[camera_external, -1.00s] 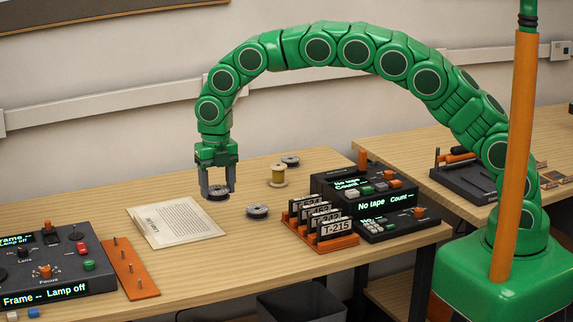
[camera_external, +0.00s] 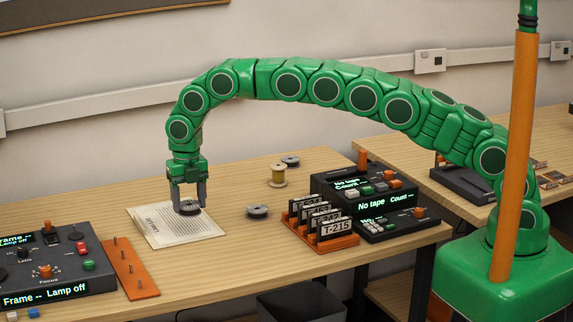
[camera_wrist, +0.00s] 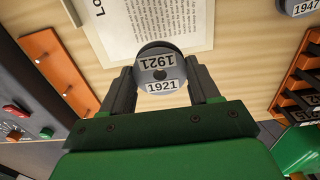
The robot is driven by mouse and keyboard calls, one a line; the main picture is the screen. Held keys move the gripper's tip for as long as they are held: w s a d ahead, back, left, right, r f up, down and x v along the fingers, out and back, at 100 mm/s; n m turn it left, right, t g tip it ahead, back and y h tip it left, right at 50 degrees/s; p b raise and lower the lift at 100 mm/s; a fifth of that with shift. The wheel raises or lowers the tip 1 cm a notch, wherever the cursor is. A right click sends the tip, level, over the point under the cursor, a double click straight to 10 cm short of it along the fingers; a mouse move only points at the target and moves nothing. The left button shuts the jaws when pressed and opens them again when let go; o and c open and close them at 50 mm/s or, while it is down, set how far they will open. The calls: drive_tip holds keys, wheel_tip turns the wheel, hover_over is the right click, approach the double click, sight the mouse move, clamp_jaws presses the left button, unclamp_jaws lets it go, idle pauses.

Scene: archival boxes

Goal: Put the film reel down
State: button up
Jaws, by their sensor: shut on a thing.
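The film reel (camera_wrist: 161,72) is a grey disc with labels reading 1921, seen in the wrist view. My gripper (camera_external: 188,207) is shut on this reel, with one finger on each side of its rim. In the external view the dark reel (camera_external: 189,208) shows between the fingertips, over the printed paper sheets (camera_external: 160,232). I cannot tell whether the reel touches the paper or hangs just above it.
An orange pegged board (camera_external: 131,268) and control box (camera_external: 60,265) are left.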

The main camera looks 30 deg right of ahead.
sight(180, 236)
drive_tip(key=shift+w+a+f, duration=0.45)
drive_tip(key=shift+a+f, duration=0.05)
drive_tip(key=shift+f, duration=0.3)
drive_tip(key=shift+w+a+f, duration=0.4)
drive_tip(key=shift+a+f, duration=0.1)
drive_tip(key=shift+f, duration=0.25)
drive_tip(key=shift+w+a+f, duration=0.1)
drive_tip(key=shift+f, duration=1.6)
drive_tip(key=shift+f, duration=0.15)
drive_tip(key=o, duration=1.1)
drive_tip(key=shift+c, duration=0.2)
